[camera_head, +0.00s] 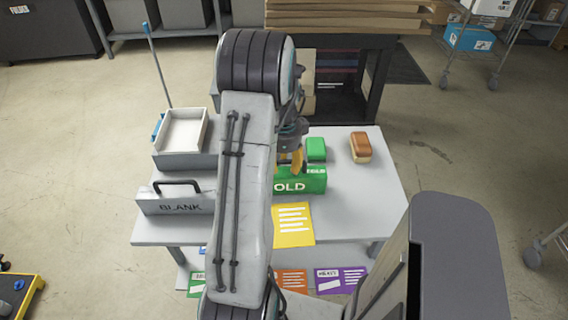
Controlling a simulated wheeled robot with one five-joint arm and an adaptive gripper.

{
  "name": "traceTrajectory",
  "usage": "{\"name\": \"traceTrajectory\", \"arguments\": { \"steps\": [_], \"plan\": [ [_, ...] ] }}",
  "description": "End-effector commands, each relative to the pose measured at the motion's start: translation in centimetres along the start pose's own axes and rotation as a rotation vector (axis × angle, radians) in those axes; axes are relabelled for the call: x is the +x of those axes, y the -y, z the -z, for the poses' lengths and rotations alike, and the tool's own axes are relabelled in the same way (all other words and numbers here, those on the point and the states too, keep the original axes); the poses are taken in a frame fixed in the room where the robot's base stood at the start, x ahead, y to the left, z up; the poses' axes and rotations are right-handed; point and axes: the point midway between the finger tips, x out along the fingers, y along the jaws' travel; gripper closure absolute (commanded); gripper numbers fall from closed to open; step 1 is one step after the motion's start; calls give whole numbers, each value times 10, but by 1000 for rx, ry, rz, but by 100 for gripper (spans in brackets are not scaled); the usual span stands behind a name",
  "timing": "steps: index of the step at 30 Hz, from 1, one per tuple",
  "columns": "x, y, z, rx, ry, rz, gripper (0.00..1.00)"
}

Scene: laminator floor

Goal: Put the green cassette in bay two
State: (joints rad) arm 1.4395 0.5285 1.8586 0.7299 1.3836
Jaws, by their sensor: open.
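A green cassette (314,183) lies on the grey table, its left part hidden behind my arm. White letters reading "OLD" show on its front, with a small label at its top right. My gripper (291,160) has orange fingertips and is at the cassette's top, just behind the lettered face. It is open; I cannot tell whether the fingers touch the cassette or straddle a handle. A grey cassette (165,205) marked "BLANK", with a black handle, stands at the left front of the table. No bay marked two can be made out.
A white tray (183,130) sits on a grey box at back left. A small green block (316,148) and a brown-and-cream block (360,147) lie behind and right of the cassette.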

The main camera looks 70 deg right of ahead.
Motion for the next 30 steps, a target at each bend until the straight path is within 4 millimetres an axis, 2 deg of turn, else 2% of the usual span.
{"name": "traceTrajectory", "arguments": {
  "steps": [8, 20, 30],
  "plan": [
    [-10, 1, 0, 0, -1, 4, 59],
    [-78, 1, 1, 0, -1, 5, 59],
    [-111, 1, 1, 0, -1, 3, 59]
  ]
}}
